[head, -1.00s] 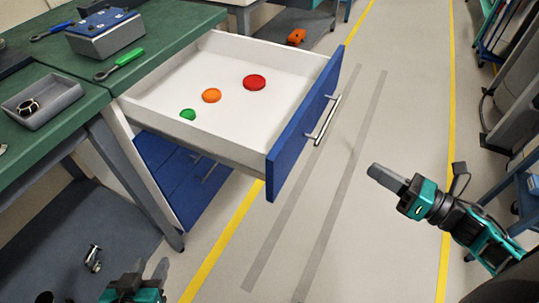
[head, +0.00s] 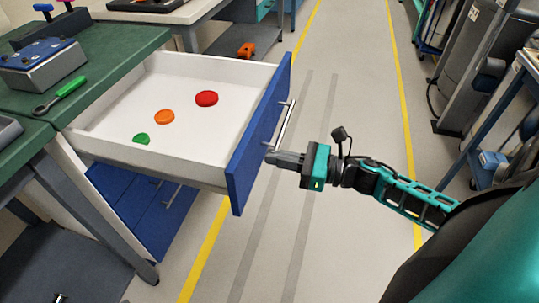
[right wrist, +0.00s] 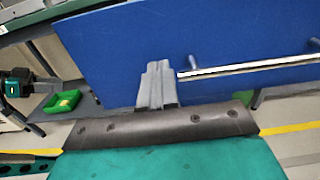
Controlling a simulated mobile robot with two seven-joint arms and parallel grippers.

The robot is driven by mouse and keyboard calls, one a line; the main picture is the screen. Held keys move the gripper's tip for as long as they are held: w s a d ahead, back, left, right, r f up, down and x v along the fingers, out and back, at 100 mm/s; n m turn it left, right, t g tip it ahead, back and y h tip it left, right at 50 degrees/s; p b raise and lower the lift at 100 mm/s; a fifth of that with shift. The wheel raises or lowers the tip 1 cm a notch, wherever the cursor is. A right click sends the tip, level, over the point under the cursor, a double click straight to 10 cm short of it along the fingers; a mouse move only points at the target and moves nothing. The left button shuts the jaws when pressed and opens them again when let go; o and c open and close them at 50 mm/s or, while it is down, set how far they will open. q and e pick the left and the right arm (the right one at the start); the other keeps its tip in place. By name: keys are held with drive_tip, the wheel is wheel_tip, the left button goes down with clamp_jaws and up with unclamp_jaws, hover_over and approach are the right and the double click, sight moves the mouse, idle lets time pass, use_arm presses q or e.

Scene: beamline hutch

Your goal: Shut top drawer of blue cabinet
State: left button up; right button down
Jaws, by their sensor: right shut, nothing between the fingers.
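The top drawer of the blue cabinet (head: 262,130) is pulled far out, with a blue front and a silver bar handle (head: 281,125). Red (head: 206,98), orange (head: 164,117) and green (head: 141,139) discs lie inside it. My right gripper (head: 272,157) is shut and empty, its fingertips close to the drawer front near the handle's lower end. In the right wrist view the fingers (right wrist: 157,82) point at the blue front (right wrist: 200,40), left of the handle (right wrist: 240,68). I cannot tell whether they touch. My left gripper is not in the head view.
Lower blue drawers (head: 140,205) sit shut under the green-topped bench (head: 110,42). A grey box (head: 42,65) and a green-handled tool (head: 60,95) lie on the bench. The floor right of the drawer is clear. A blue cart (head: 490,150) stands at the far right.

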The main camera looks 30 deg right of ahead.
drive_tip(key=shift+x, duration=0.8)
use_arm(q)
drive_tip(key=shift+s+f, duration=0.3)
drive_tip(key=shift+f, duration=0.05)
use_arm(e)
drive_tip(key=shift+w+a, duration=0.15)
